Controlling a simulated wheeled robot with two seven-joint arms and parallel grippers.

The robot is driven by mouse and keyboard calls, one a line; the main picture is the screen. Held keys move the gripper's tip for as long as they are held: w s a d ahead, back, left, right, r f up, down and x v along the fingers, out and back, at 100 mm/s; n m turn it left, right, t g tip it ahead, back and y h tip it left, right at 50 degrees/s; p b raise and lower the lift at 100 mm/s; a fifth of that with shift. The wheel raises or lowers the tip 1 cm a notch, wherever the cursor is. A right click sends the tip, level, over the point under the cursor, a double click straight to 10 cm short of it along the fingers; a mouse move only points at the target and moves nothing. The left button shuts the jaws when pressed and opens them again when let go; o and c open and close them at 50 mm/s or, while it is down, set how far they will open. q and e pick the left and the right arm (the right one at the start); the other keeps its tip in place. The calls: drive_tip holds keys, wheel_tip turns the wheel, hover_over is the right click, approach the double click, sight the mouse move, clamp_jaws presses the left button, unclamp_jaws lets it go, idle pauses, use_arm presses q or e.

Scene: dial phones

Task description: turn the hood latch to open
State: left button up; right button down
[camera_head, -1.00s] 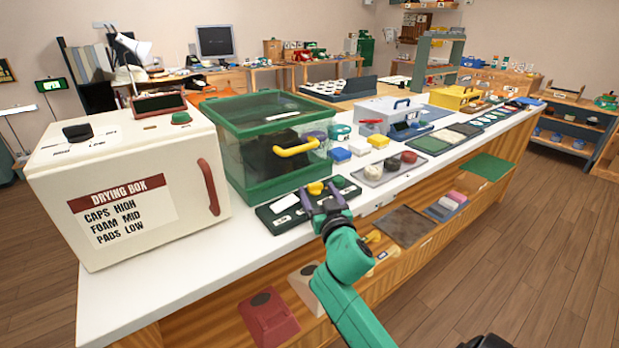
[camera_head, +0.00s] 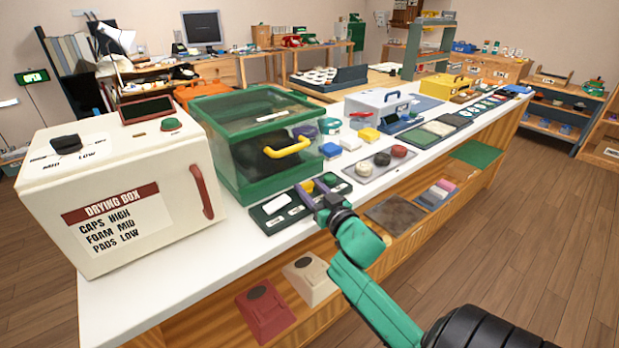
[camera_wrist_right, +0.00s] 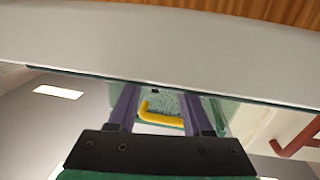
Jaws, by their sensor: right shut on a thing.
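The clear hood with a green frame (camera_head: 232,168) stands closed on the white counter, with a yellow bar handle (camera_head: 288,148) on its front. The handle also shows in the wrist view (camera_wrist_right: 165,117). In front of it lies a dark green panel (camera_head: 262,215) with white labels. A small yellow latch (camera_head: 318,186) on this panel is mostly covered by my right gripper (camera_head: 318,193). The purple fingers are closed around the latch, one on each side. In the wrist view the latch cannot be made out between the fingers. My left gripper is out of view.
A cream drying box (camera_head: 125,190) with a red handle stands at the left.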

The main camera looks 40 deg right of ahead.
drive_tip(key=shift+d+r+n+y+p, duration=0.1)
drive_tip(key=shift+r+n+y+p, duration=0.2)
drive_tip(key=shift+n+y+p, duration=0.35)
drive_tip(key=shift+f+n+y, duration=0.25)
drive_tip(key=shift+f+y, duration=0.05)
drive_tip(key=shift+y, duration=0.45)
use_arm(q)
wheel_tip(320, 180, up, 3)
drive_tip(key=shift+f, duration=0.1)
use_arm(e)
drive_tip(key=shift+c, duration=1.6)
unclamp_jaws()
drive_tip(key=shift+w+f, duration=0.1)
drive_tip(key=shift+w, duration=0.05)
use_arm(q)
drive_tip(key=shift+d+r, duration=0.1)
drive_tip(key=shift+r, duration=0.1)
use_arm(e)
drive_tip(key=s, duration=1.4)
drive_tip(key=shift+s, duration=0.35)
